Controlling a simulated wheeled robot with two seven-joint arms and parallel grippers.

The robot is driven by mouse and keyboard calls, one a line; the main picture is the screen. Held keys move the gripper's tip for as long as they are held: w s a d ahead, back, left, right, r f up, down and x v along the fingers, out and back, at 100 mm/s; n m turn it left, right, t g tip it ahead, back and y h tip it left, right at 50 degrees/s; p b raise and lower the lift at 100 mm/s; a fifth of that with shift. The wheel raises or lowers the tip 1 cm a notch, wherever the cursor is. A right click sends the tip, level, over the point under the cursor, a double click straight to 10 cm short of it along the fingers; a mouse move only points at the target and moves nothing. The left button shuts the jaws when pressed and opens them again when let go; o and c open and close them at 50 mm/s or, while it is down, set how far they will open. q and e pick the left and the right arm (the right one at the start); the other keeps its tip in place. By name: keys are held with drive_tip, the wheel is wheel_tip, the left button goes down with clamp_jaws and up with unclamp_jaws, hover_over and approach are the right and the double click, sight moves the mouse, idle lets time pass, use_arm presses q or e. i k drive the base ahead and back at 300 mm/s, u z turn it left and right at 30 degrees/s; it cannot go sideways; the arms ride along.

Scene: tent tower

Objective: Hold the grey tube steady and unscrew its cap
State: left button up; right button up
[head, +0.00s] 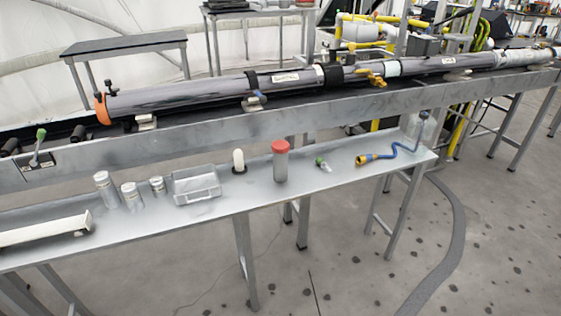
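A grey tube (281,168) with a red cap (280,146) stands upright on the metal shelf, right of the middle. The cap sits on top of the tube. Nothing touches the tube. Neither of my grippers shows in the head view.
The narrow shelf (225,205) also holds silver canisters (106,190), a grey bin (196,186), a white rounded piece (238,161), a small green-topped item (322,163) and a blue hose with a yellow end (392,153). A long grey pipe (190,94) lies on the bench behind.

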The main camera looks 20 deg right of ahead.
sight(279, 160)
drive_tip(key=z, duration=2.2)
drive_tip(key=i, duration=1.85)
drive_tip(key=u, duration=2.8)
